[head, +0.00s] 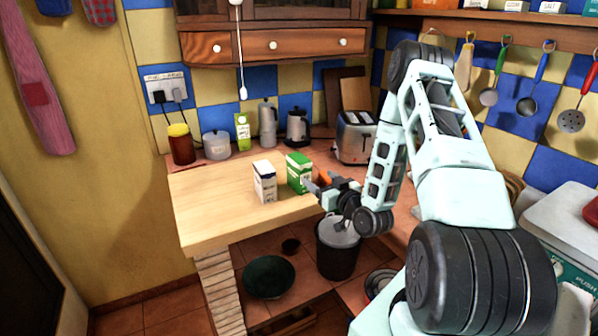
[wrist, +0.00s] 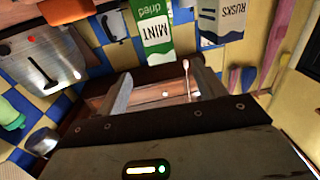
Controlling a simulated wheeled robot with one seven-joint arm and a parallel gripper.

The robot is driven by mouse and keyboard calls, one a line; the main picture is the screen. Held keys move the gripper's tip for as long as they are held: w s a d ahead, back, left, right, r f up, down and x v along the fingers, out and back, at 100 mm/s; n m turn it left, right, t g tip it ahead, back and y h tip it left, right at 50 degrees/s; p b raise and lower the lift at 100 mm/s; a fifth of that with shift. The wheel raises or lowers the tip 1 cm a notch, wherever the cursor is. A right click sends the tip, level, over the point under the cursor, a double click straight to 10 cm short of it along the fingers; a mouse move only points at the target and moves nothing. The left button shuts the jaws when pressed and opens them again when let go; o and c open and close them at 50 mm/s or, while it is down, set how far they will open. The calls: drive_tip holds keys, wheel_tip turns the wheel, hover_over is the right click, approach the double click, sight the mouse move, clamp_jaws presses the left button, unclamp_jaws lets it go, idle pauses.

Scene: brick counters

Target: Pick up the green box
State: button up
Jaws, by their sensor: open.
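The green box (head: 299,174) with a white lower part stands upright on the wooden counter (head: 215,205). In the wrist view the green box (wrist: 152,32), lettered "MINT dried", shows at the top centre. My gripper (head: 316,184) is just right of the box in the head view, and appears close to it. In the wrist view my gripper (wrist: 162,88) is open, with two grey fingers spread apart and nothing between them. The box lies beyond the fingertips, roughly in line with the gap.
A white and dark blue rusks box (head: 264,182) stands just left of the green box. An orange item (head: 325,177) is partly hidden behind my gripper. The counter's left part is clear.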

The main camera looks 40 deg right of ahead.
sight(300, 162)
drive_tip(key=w, duration=0.2)
drive_tip(key=w+p, duration=0.1)
drive_tip(key=w, duration=0.1)
drive_tip(key=w+d+p, duration=0.1)
drive_tip(key=w, duration=0.3)
drive_tip(key=w+p, duration=0.1)
drive_tip(key=w, duration=0.1)
drive_tip(key=w+d+p, duration=0.1)
drive_tip(key=shift+w+r, duration=0.3)
drive_tip(key=shift+w+d+f+p, duration=0.1)
drive_tip(key=shift+w+p, duration=0.2)
drive_tip(key=shift+w, duration=0.1)
drive_tip(key=c, duration=1.1)
